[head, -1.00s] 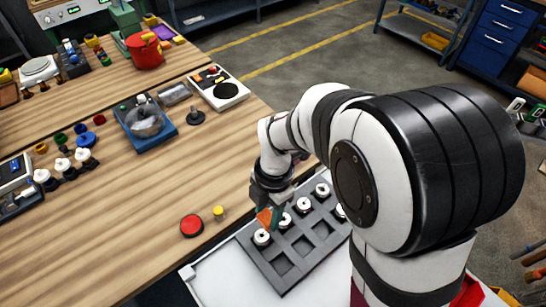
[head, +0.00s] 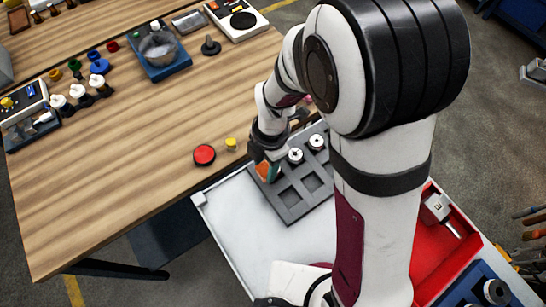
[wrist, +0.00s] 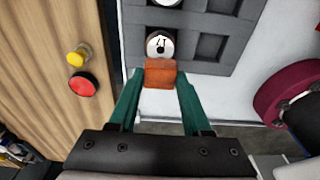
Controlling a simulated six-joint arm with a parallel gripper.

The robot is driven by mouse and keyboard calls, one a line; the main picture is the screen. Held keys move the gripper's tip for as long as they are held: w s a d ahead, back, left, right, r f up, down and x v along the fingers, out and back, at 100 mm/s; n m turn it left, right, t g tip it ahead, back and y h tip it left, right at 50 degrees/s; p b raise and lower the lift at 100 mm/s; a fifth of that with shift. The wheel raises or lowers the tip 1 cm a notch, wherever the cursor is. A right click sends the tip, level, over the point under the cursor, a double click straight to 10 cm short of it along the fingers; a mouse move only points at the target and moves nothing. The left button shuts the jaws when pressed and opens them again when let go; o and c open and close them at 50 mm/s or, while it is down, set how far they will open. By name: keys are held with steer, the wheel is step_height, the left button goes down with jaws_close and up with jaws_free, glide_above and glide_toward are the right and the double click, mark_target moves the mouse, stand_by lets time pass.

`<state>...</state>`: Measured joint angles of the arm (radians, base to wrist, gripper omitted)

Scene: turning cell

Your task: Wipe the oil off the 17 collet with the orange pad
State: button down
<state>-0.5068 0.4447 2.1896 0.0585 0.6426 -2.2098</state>
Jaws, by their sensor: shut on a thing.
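My gripper (head: 269,166) is shut on the orange pad (wrist: 160,74), which sits between its green fingertips. The pad (head: 263,170) also shows in the head view, low over the left corner of the grey tray (head: 290,214). In the wrist view a round pale collet (wrist: 160,44) with a dark centre and a dark mark, which looks like an upside-down 17, lies right beyond the pad. The pad's edge meets the collet's near rim in the picture; I cannot tell whether they touch. In the head view this collet is hidden behind the gripper and pad.
Other white collets (head: 295,155) stand in the tray, with empty pockets near them. A red button (head: 204,155) and a yellow knob (head: 231,144) are on the wooden bench (head: 130,190) to the left. The white cart top (head: 240,222) is clear in front of the tray.

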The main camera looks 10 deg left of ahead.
steer(key=w+d, duration=0.3)
step_height(320, 180, up, 8)
stand_by(0.7)
stand_by(0.5)
